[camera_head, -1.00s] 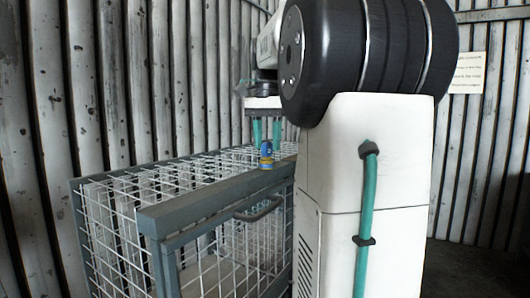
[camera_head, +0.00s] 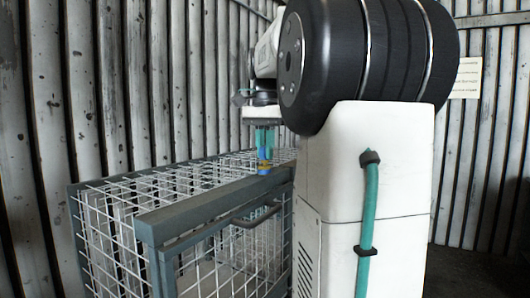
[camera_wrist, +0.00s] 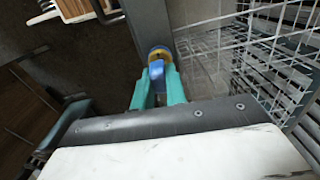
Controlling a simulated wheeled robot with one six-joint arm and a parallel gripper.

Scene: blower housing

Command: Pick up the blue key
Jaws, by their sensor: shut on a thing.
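The blue key (camera_head: 264,166) stands upright on the grey top beam of the wire cage, with a yellow band low on its body. My gripper (camera_head: 264,152) points straight down over it, its teal fingers shut on the key's upper part. In the wrist view the blue key (camera_wrist: 157,72) sits between the two teal fingertips (camera_wrist: 158,82), with its yellow-ringed round base beyond. The fingers cover part of the key's sides. The key's base appears to rest on the beam still.
The wire cage (camera_head: 205,205) has a grey frame and a dark handle (camera_head: 257,213) on its front. A corrugated metal wall (camera_head: 120,80) stands behind it. A paper sign (camera_head: 467,78) hangs at the right. In the wrist view a slatted wooden thing (camera_wrist: 75,10) lies at the upper left.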

